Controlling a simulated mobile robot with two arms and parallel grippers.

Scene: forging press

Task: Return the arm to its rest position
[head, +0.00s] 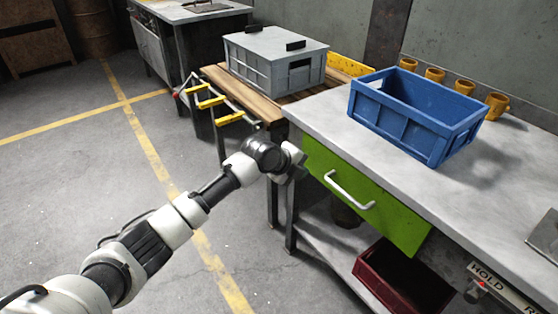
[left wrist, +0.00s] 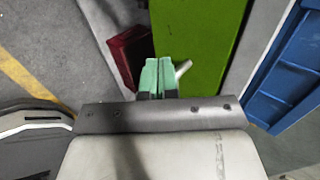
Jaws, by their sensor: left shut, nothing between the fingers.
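My left arm reaches in from the lower left of the head view. Its gripper (head: 299,172) is in front of the left end of the workbench, close to the green drawer front (head: 365,200). The fingertips are hard to make out there. In the left wrist view the two green fingertips (left wrist: 159,68) are together with nothing between them. The drawer's white handle (left wrist: 183,69) shows just beside and partly behind the fingers; I cannot tell whether they touch. My right gripper is in neither view.
A blue crate (head: 405,128) stands on the grey worktop (head: 340,108), with several yellow cups behind it. A dark red bin (head: 385,285) is on the lower shelf. A grey lidded crate (head: 262,75) is on the wooden table. Open floor (head: 70,180) lies to the left.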

